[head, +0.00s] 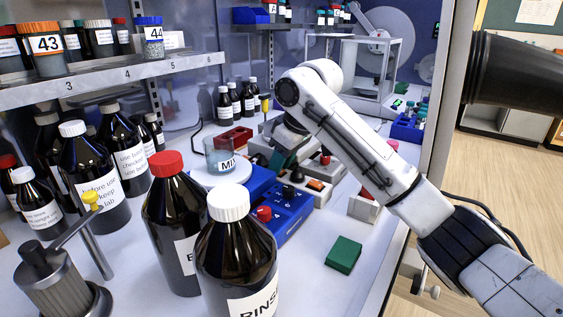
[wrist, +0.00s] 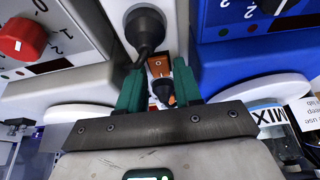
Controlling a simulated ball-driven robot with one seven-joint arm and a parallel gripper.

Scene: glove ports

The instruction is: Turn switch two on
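In the head view, a pale switch box has orange-red rockers (head: 315,185) and black ball-ended levers (head: 297,174). My gripper (head: 285,162) is low over its left part, its fingers partly hidden by my wrist. In the wrist view, my gripper (wrist: 159,88) has two green fingers standing apart. Between them show an orange rocker (wrist: 158,65) and a dark knob (wrist: 162,92); I cannot tell whether the fingers touch the knob. A larger black ball lever (wrist: 145,27) is just beyond the fingertips. I cannot read which switch is number two, or its state.
A blue box with a red knob (head: 264,213) is close in front. A MIX beaker (head: 219,157) on a white plate is to the left. Tall brown bottles (head: 236,250) stand in the foreground. A green block (head: 343,254) lies at right, with clear bench around it.

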